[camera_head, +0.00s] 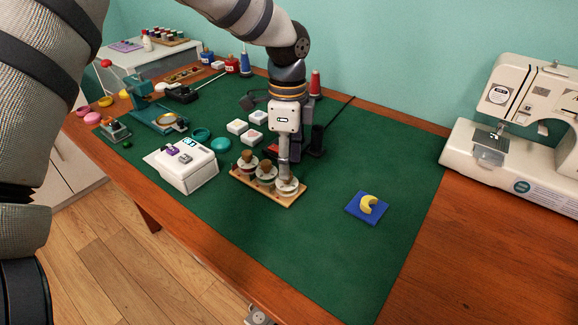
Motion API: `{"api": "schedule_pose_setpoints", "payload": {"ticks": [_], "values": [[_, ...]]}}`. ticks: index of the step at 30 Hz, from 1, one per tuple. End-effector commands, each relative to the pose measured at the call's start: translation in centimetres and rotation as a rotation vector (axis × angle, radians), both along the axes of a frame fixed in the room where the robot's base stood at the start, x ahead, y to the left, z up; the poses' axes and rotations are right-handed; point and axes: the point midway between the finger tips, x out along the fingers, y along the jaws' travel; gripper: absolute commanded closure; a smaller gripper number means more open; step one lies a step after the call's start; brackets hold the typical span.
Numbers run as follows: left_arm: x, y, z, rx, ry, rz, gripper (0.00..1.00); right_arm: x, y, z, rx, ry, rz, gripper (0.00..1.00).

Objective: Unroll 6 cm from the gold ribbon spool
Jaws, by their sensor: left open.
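My left gripper (285,172) reaches down over the table, directly above the right end of a wooden spool stand (288,202). It is open, with its fingers seen nearly edge-on. The stand holds three small spools with brown knobs on top: a left spool (246,168), a middle spool (266,179) and a right spool (288,188). The fingertips are at the top of the right spool; I cannot tell whether they touch it. The ribbon colours are too small to tell, so I cannot say which is gold. My right gripper is not in view.
A white box (186,176) stands left of the spools. A blue pad with a yellow crescent (368,206) lies to the right. Red (315,83) and blue (245,60) thread cones stand behind. A sewing machine (530,120) is at far right. The green mat (330,250) is clear in front.

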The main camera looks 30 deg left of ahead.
Motion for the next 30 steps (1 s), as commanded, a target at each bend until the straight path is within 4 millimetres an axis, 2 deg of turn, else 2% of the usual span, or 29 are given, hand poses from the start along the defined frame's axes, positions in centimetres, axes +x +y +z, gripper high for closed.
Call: {"api": "schedule_pose_setpoints", "payload": {"ticks": [3, 6, 14, 19, 30], "values": [[-0.1, 0.0, -1.9, 0.000, 0.003, 0.000, 0.60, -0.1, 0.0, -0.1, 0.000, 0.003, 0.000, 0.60], [-0.1, 0.0, -2.5, 0.000, 0.000, 0.000, 0.60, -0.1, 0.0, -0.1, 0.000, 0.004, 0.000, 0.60], [-0.1, -0.1, -2.7, -0.001, -0.001, 0.000, 0.60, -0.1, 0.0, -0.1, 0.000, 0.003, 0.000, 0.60], [-0.1, -0.1, -2.6, -0.001, -0.001, 0.000, 0.98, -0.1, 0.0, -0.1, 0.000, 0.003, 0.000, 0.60], [-0.1, 0.0, -2.6, 0.001, -0.003, 0.032, 1.00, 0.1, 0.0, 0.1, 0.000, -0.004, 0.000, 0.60]]}}
